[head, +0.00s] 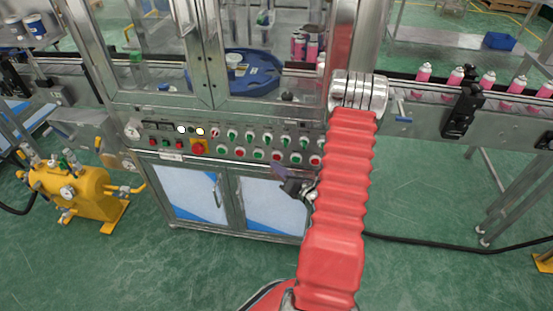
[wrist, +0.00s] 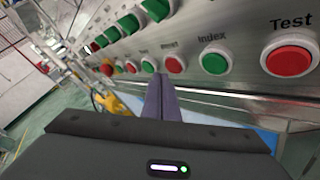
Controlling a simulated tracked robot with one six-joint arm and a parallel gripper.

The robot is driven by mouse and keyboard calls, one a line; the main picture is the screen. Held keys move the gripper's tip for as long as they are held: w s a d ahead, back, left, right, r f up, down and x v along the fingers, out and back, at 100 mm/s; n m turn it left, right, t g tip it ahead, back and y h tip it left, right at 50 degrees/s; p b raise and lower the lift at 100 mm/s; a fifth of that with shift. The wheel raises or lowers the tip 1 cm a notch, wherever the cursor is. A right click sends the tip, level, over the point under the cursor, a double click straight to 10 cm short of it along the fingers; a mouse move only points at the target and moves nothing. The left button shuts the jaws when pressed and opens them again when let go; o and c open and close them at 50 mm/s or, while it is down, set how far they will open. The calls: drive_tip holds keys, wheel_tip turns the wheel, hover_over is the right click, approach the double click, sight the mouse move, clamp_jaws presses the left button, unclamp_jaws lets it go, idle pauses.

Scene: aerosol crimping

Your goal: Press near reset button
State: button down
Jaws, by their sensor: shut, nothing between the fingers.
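The control panel (head: 180,150) runs across the front of the machine with several knobs and round buttons. In the wrist view a red button (wrist: 175,64) sits under a small blurred label that seems to read Reset. It also shows in the head view's lower row (head: 276,155). A green Index button (wrist: 215,62) and a red Test button (wrist: 290,61) sit to its right. A green button (wrist: 148,66) is to its left. My gripper (wrist: 161,78) is shut and empty, its tips just below and left of the red button. In the head view my gripper (head: 278,170) is just below the lower row. Contact cannot be told.
A red emergency-stop button (head: 199,147) is on the panel's left. Cabinet doors (head: 235,198) lie below the panel. A conveyor with pink cans (head: 455,76) runs right. A yellow tank (head: 70,190) stands left. The floor in front is open.

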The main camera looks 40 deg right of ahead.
drive_tip(key=shift+w+d, duration=0.1)
drive_tip(key=shift+d, duration=0.05)
idle(0.7)
drive_tip(key=shift+w+d, duration=0.15)
drive_tip(key=shift+d, duration=0.05)
drive_tip(key=shift+w+d, duration=0.2)
drive_tip(key=shift+d, duration=0.15)
idle(1.2)
drive_tip(key=shift+s+a, duration=0.1)
drive_tip(key=shift+a, duration=0.05)
drive_tip(key=shift+s+a, duration=0.4)
drive_tip(key=shift+a, duration=0.1)
drive_tip(key=shift+a, duration=0.1)
drive_tip(key=s+a, duration=0.1)
drive_tip(key=a, duration=0.1)
drive_tip(key=s+a, duration=0.1)
drive_tip(key=s, duration=0.1)
drive_tip(key=shift+a, duration=0.4)
idle(0.8)
